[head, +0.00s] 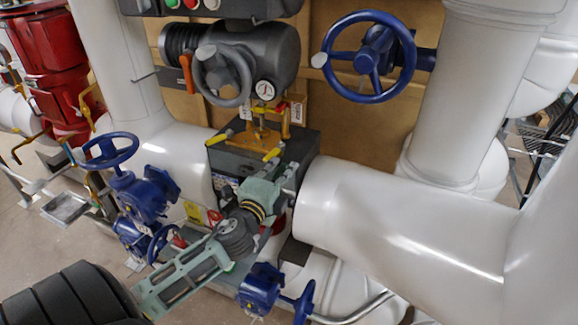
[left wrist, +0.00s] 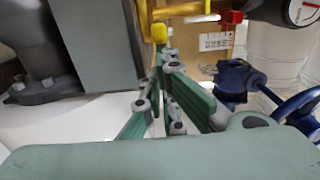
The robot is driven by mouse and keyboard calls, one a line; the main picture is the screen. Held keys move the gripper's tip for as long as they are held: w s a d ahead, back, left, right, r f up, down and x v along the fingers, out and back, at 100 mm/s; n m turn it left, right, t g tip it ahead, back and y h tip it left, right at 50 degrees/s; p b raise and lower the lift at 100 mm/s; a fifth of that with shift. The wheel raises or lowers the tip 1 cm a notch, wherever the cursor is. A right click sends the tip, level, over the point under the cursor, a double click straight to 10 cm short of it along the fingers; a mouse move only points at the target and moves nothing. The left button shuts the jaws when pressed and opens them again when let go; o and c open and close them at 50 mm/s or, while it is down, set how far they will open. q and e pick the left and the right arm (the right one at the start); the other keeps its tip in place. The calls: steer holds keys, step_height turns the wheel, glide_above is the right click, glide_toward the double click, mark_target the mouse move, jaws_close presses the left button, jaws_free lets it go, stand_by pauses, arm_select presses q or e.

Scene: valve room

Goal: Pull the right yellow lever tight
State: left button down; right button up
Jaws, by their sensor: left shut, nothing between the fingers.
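Two yellow-handled levers stick out of the black box (head: 228,155) under the grey actuator. The right yellow lever (head: 272,154) points down-left, and the left one (head: 219,137) is further left on the box. My left gripper (head: 284,172), with green fingers, is just below and beside the right lever. In the left wrist view its fingers (left wrist: 160,72) are together with nothing held, and a yellow tip (left wrist: 159,33) shows just beyond them. I cannot tell whether they touch it. My right gripper is not in view.
A blue handwheel (head: 372,97) is at upper right and another (head: 110,151) at left. The grey handwheel (head: 222,78) and pressure gauge (head: 265,90) are above the levers. A large white pipe (head: 400,225) blocks the right side. Blue valve parts (head: 262,283) lie below my arm.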

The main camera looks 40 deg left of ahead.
arm_select(q)
steer(key=shift+s+a+m+h, duration=0.25)
steer(key=shift+s+a+h, duration=0.15)
steer(key=shift+a, duration=0.2)
steer(key=shift+s+a+m+h, duration=0.25)
steer(key=shift+a+h, duration=0.15)
steer(key=shift+a, duration=0.2)
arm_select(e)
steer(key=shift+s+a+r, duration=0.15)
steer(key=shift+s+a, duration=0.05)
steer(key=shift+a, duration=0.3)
arm_select(q)
steer(key=shift+a, duration=0.2)
